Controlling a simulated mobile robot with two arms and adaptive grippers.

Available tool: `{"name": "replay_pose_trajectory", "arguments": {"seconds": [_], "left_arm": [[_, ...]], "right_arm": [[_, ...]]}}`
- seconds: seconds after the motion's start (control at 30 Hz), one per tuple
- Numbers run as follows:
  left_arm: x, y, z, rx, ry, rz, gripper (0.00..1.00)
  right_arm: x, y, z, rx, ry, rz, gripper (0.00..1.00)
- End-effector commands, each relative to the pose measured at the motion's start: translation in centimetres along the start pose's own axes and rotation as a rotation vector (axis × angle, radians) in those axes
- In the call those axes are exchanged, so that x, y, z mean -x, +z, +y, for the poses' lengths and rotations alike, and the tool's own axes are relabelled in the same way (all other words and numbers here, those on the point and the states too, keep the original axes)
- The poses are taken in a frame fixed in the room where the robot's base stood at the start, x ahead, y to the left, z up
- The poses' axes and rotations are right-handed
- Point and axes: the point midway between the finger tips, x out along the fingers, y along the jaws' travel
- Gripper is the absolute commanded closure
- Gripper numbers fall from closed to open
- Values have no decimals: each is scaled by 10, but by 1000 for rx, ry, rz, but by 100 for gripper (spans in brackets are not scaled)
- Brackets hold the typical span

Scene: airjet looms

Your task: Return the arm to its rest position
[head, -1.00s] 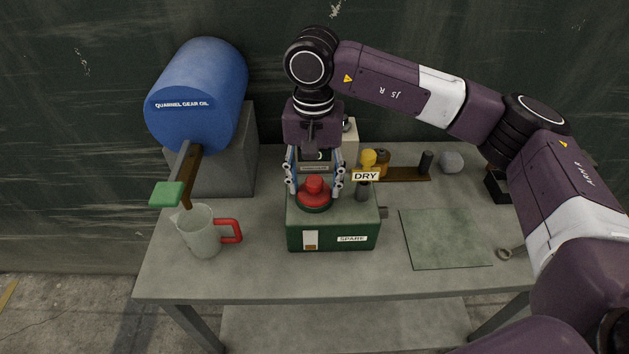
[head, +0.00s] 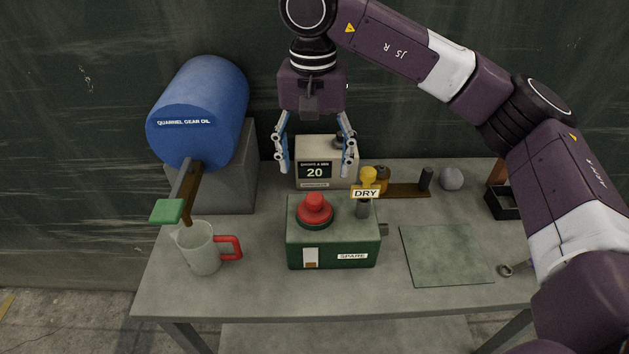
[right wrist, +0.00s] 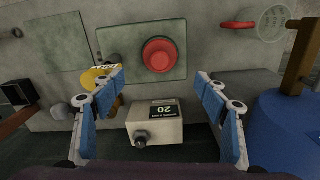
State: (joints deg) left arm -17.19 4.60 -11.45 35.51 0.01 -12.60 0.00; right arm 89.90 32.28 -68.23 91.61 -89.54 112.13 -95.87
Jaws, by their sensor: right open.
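My right gripper (head: 315,160) is open and empty, raised above the table behind the green SPARE box. Its blue-padded fingers are spread wide, and they also show in the right wrist view (right wrist: 162,100). The green box (head: 333,255) stands on the table with a red cap (head: 314,211) on its top. In the right wrist view the red cap (right wrist: 160,55) lies beyond the fingertips, apart from them. My right arm (head: 400,40) reaches in from the right and is bent at the elbow. My left gripper is not in view.
A beige counter box reading 20 (head: 315,172) stands behind the green box. A blue oil drum (head: 195,110) on a grey block and a jug with red handle (head: 203,252) are at left. A DRY tag (head: 366,193), green mat (head: 445,255) and black tray (head: 503,203) are at right.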

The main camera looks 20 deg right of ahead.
Motion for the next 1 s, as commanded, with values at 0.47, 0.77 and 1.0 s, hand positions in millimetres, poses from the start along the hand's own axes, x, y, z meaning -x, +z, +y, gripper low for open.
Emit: {"name": "replay_pose_trajectory", "arguments": {"seconds": [0.47,0.77,1.0], "left_arm": [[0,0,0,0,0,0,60],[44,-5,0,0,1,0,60],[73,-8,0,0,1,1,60]], "right_arm": [[21,0,0,1,0,-1,33],[65,0,0,1,0,0,33],[94,0,0,1,0,-1,33]]}}
